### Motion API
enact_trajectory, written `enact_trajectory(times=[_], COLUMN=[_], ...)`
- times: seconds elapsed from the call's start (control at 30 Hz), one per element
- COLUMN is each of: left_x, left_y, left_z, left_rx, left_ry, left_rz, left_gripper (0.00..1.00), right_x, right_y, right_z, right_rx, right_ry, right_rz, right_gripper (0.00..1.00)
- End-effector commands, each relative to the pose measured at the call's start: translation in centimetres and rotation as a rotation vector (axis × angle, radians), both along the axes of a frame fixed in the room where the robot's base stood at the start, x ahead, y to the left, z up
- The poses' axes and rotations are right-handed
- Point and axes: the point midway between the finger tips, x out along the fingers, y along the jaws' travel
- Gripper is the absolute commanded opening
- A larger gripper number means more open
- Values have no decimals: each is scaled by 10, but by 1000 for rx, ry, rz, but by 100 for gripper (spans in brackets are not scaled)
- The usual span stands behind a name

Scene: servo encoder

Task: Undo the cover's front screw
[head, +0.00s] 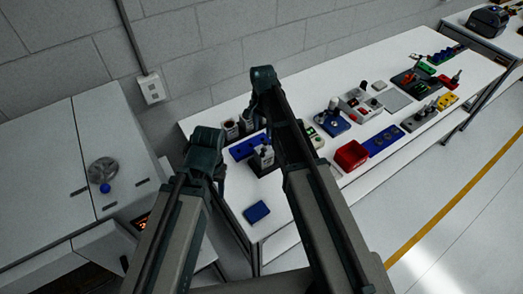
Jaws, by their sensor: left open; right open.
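My two arms rise from the bottom edge. My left arm reaches to the near left of the long white table (335,180), and my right arm crosses over it. The ends in view are dark rounded joints, and no fingers of either gripper show. A small unit with a pale upper part (264,153) stands on a dark base between the arms, partly hidden by my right arm. I cannot tell whether it is the servo encoder. No cover or front screw can be made out at this size.
A blue block (256,212) lies on the table's near left. A blue tray (247,146), dark cups (231,129), a red bin (351,155) and a blue holder (385,139) stand further along. A grey cabinet (50,170) is at left. The table's front right edge is clear.

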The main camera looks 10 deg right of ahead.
Motion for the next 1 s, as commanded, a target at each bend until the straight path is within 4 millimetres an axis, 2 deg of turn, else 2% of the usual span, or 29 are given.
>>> enact_trajectory(times=[0.8,1.0], left_x=[1,1], left_y=[0,0], left_z=[-112,-131], left_rx=[1,2], left_ry=[-2,-2], left_rz=[-9,-11], left_gripper=[50,50], right_x=[0,0], right_y=[0,0], right_z=[-112,-130], right_rx=[0,0], right_ry=[0,0], right_rz=[2,2], right_gripper=[57,57])
